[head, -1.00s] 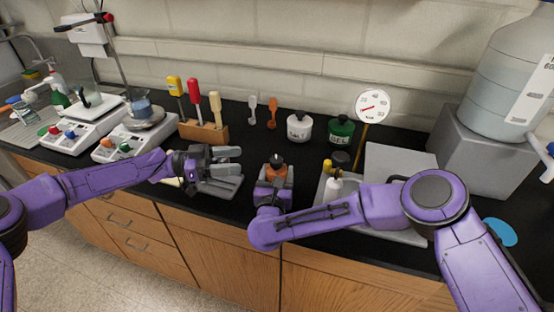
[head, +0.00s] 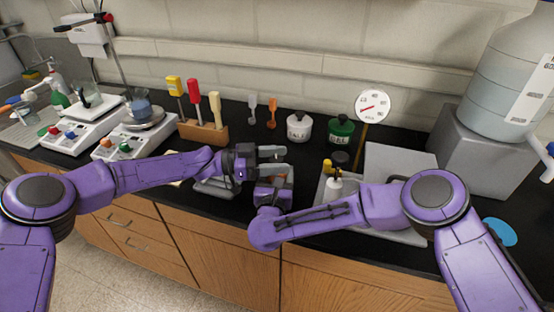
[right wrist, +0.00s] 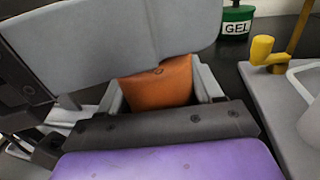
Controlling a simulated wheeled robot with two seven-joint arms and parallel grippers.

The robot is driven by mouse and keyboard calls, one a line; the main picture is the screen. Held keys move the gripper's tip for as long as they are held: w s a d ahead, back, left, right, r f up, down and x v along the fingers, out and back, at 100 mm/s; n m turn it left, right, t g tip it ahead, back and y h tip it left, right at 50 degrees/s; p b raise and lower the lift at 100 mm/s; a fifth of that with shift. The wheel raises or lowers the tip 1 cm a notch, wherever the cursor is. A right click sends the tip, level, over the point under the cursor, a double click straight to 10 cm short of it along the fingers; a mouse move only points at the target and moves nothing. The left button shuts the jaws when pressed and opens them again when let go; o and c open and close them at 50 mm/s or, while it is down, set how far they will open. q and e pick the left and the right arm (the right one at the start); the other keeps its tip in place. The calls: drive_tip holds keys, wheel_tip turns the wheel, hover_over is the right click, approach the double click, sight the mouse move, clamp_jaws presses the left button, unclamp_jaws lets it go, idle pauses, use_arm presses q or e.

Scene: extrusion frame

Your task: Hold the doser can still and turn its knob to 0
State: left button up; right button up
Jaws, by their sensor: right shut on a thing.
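The orange doser can (right wrist: 160,84) is between the fingers of my right gripper (right wrist: 160,95) in the right wrist view, and the gripper is shut on it. In the head view only a sliver of the can (head: 290,175) shows beside my grippers. My left gripper (head: 273,159) is open over the top of the can, its two grey fingers apart at the height of the knob. The knob is hidden behind these fingers, so its setting and any contact cannot be told. A big grey part, apparently of my left gripper, covers the can's top in the right wrist view.
A white jar (head: 298,127) and a green jar (head: 341,129) stand behind the can. A wooden block (head: 203,132) holds screwdrivers at left.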

use_arm(q)
drive_tip(key=c, duration=0.9)
drive_tip(key=shift+o, duration=0.2)
drive_tip(key=shift+n+t, duration=0.3)
drive_tip(key=shift+t, duration=0.2)
drive_tip(key=n+t+y, duration=0.1)
drive_tip(key=n+t, duration=0.2)
drive_tip(key=t, duration=0.1)
drive_tip(key=shift+f+t, duration=0.1)
drive_tip(key=shift+t, duration=0.2)
drive_tip(key=shift+s+d+n+t+y, duration=0.15)
drive_tip(key=shift+d+n+t+y, duration=0.1)
drive_tip(key=shift+n+t+y, duration=0.3)
drive_tip(key=shift+s+d+n+t+y, duration=0.15)
drive_tip(key=shift+d+n+t+y, duration=0.15)
drive_tip(key=shift+t, duration=0.35)
drive_tip(key=shift+a+n, duration=0.1)
drive_tip(key=shift+n, duration=0.15)
drive_tip(key=shift+w+a+t, duration=0.1)
drive_tip(key=shift+a+t, duration=0.1)
drive_tip(key=shift+t, duration=0.2)
drive_tip(key=shift+a, duration=0.1)
